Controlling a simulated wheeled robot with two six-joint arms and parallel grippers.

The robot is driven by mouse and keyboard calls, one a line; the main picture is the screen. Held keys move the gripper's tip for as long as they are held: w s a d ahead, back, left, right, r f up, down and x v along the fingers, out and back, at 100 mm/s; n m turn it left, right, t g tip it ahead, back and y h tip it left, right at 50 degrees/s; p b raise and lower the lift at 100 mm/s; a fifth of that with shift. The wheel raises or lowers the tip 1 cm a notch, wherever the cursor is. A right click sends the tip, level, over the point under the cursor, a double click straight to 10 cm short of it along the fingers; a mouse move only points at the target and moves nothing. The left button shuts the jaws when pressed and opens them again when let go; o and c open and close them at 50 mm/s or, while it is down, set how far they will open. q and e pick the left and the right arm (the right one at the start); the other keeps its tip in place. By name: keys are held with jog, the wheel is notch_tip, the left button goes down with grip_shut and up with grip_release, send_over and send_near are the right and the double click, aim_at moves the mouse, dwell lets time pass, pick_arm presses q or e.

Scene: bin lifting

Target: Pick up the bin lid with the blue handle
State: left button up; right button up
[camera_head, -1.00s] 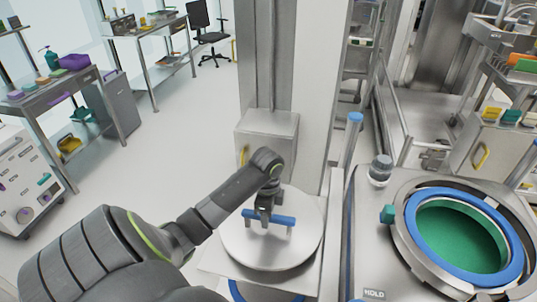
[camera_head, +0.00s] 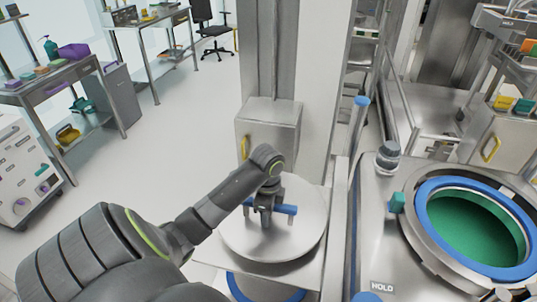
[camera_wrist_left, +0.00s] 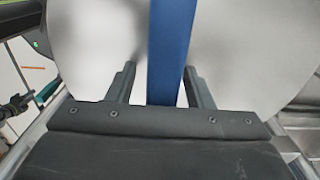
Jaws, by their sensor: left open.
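The bin lid (camera_head: 306,233) is a round, pale metal disc on a stand in the middle of the head view, with a blue bar handle (camera_head: 287,209) across its top. My left gripper (camera_head: 265,208) is over the lid, at the handle. In the left wrist view the gripper (camera_wrist_left: 157,78) is open, with one finger on each side of the blue handle (camera_wrist_left: 171,45) and a gap on both sides. The lid (camera_wrist_left: 95,45) fills the space behind the fingers. The handle's near end is hidden behind the gripper body. My right gripper does not show.
A metal machine with a blue-ringed round opening (camera_head: 425,217), green inside, stands on the right. A teal block (camera_head: 397,202) and a grey knob (camera_head: 388,155) are on its top. A metal column (camera_head: 270,50) rises behind the lid. Open floor lies left.

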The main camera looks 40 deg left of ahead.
pick_arm(q)
jog(key=shift+f, duration=0.25)
dwell(0.3)
grip_shut()
dwell(1.3)
jog(key=shift+w+r, duration=0.1)
jog(key=shift+w, duration=0.05)
